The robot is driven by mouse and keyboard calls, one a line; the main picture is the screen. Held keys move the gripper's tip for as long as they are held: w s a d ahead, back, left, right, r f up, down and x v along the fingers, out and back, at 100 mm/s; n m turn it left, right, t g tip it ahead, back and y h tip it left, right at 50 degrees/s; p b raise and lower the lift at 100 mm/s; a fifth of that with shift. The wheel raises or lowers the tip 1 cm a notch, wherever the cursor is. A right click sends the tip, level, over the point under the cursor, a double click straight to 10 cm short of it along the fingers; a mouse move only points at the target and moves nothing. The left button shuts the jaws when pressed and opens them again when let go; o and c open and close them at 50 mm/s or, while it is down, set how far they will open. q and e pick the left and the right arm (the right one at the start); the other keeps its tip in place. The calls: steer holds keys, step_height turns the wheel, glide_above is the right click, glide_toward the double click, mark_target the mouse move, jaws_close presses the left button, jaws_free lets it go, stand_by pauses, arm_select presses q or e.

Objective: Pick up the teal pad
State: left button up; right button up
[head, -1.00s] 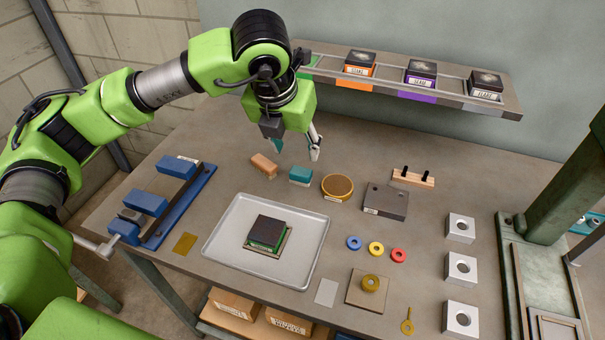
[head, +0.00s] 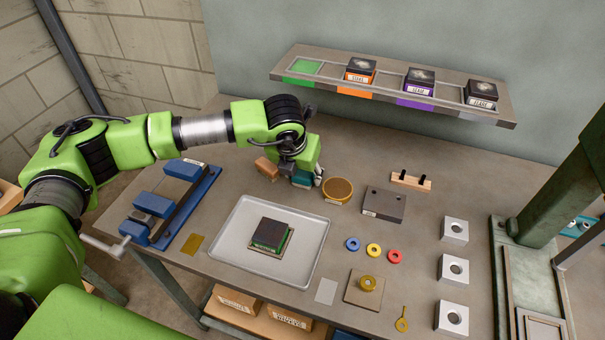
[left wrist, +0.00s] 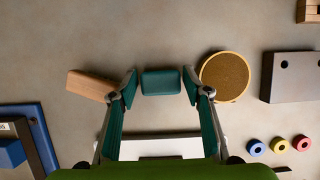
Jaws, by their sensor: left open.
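The teal pad (left wrist: 160,82) lies on the bench between a wooden block and a round brown disc. In the head view the pad (head: 301,181) is partly hidden by my left gripper (head: 303,177), which is low over it. In the left wrist view the fingers of my left gripper (left wrist: 160,85) are spread, one on each side of the pad, with a small gap at each side. The gripper holds nothing. I cannot tell exactly how high the fingertips are above the bench. My right gripper is not in view.
The wooden block (left wrist: 90,85) is close to one finger and the brown disc (left wrist: 225,76) close to the other. A dark grey block (head: 384,204) stands further right. A metal tray (head: 230,250) with a dark-topped block is in front. A shelf (head: 390,75) runs along the back.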

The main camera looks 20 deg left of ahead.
arm_select(q)
steer(key=shift+w+f, duration=0.1)
steer(key=shift+f, duration=0.15)
steer(key=c, duration=0.9)
steer(key=shift+o, duration=0.2)
steer(key=shift+r, duration=0.1)
steer(key=shift+r, duration=0.5)
steer(key=s+d+r+b, duration=0.1)
steer(key=s+r+b, duration=0.4)
steer(key=s+r, duration=0.7)
steer(key=shift+s+b, duration=0.4)
steer(key=shift+s, duration=0.65)
steer(key=shift+o, duration=0.6)
